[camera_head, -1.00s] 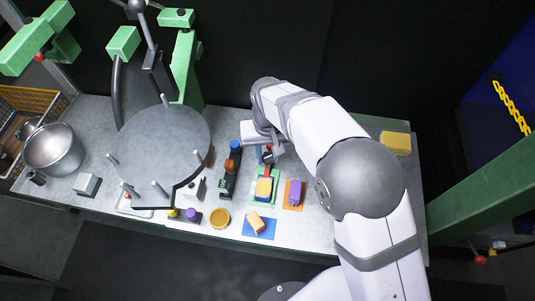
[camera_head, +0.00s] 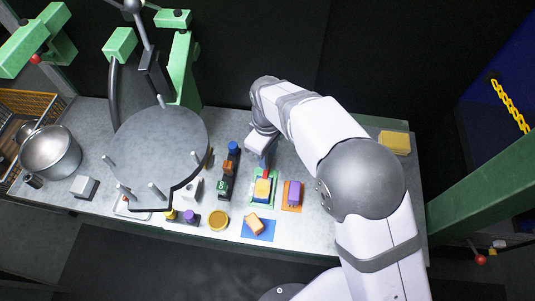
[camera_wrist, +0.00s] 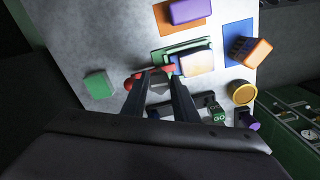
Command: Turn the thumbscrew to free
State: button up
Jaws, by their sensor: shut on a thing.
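A yellow block (camera_head: 262,188) sits in a fixture on a green mat (camera_head: 253,202), with a red part (camera_head: 266,174), apparently the thumbscrew, at its back edge. My gripper (camera_head: 266,164) reaches down to this red part from behind. In the wrist view, my gripper (camera_wrist: 158,78) has its two dark fingers close around the red part (camera_wrist: 168,70), beside the pale block (camera_wrist: 197,63). The fingers hide much of the red part, so its exact turn angle cannot be told. A red rounded end (camera_wrist: 128,83) shows left of the fingers.
A purple block (camera_head: 294,194) on orange lies just right. An orange block (camera_head: 253,223) on blue lies in front. A dark strip with colored buttons (camera_head: 228,168) stands left, near a large grey disc (camera_head: 160,140) with pegs. The table's right side is mostly clear.

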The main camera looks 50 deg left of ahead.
jog(key=shift+a+r+n, duration=0.1)
jog(key=shift+n, duration=0.5)
jog(key=o, duration=1.1)
jog(key=shift+c, duration=0.2)
jog(key=shift+r+b, duration=1.15)
jog(key=shift+r, duration=2.5)
